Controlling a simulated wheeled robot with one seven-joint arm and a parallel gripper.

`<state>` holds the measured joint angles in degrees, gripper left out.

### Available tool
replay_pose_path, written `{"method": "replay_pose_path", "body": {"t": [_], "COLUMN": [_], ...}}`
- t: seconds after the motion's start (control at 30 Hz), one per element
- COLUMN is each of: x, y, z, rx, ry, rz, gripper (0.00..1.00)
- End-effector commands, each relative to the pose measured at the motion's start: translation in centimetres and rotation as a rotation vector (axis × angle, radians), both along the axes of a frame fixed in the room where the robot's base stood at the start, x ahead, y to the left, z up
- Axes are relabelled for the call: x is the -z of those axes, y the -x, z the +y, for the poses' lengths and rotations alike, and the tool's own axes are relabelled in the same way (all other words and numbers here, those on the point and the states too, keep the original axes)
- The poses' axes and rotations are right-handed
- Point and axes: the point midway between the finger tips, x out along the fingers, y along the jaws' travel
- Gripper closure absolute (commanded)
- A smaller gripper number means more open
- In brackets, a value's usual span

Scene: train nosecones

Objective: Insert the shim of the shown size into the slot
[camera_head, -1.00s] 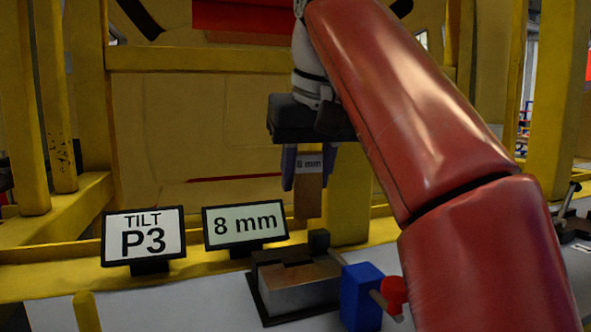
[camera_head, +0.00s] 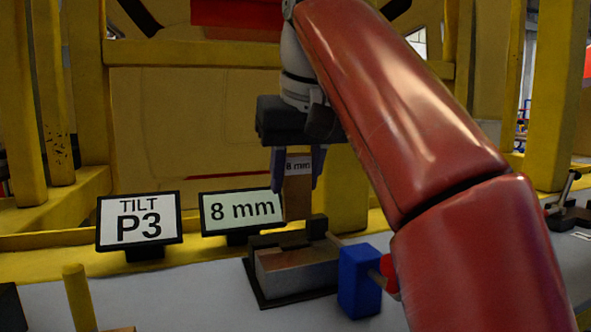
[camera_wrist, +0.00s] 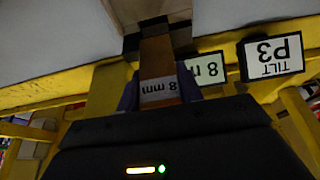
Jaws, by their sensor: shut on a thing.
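My gripper (camera_head: 297,184) is shut on a flat brown shim (camera_head: 298,200) with a white "8 mm" label. The shim hangs upright from the fingers. In the wrist view the shim (camera_wrist: 157,58) reaches from the fingers toward dark blocks of the fixture. The slot fixture (camera_head: 296,272) is a grey metal block with dark parts on a black base. The shim's lower end is at the fixture's dark back parts; I cannot tell whether it is in the slot. A sign (camera_head: 241,211) reads "8 mm", and it also shows in the wrist view (camera_wrist: 207,69).
A "TILT P3" sign (camera_head: 139,223) stands left of the "8 mm" sign. A blue block (camera_head: 360,281) with a red knob is right of the fixture. A yellow post (camera_head: 79,297) stands at front left. Yellow frame beams (camera_head: 191,54) rise behind.

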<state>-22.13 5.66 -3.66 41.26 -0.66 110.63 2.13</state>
Motion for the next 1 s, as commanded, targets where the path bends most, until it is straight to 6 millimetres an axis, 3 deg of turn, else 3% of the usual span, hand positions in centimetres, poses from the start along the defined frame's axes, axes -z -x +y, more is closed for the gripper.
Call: {"method": "replay_pose_path", "body": {"t": [0.1, 0.3, 1.0], "x": [1.6, 2.8, 2.8], "y": [0.0, 0.0, 0.0], "z": [0.0, 0.0, 0.0], "rx": [0.001, 0.001, 0.001], "ry": [-0.001, -0.001, -0.001], "rz": [-0.001, -0.003, -0.001], "gripper": [0.98, 0.98, 0.98]}}
